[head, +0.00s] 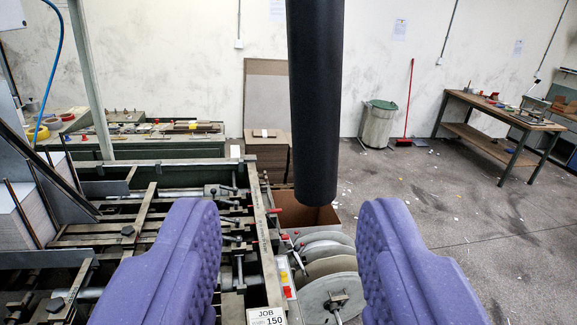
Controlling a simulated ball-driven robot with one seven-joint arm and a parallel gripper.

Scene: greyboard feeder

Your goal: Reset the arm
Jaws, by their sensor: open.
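My gripper (290,262) shows at the bottom of the head view as two purple, quilted fingers, one left and one right. The fingers stand wide apart with nothing between them but the scene behind. The left finger overlaps the feeder machine (262,232) in the picture, and the right one overlaps the grey floor. A black cylinder (316,110) comes down from the top middle of the view and ends above the gap between the fingers. I cannot tell what it belongs to.
The machine with rails, discs (328,292) and a "JOB 150" label (267,316) fills the lower left. Behind are a cardboard box (300,215), a bin (378,125), a red broom (408,105) and a wooden workbench (490,108). The floor at right is open, with scattered scraps.

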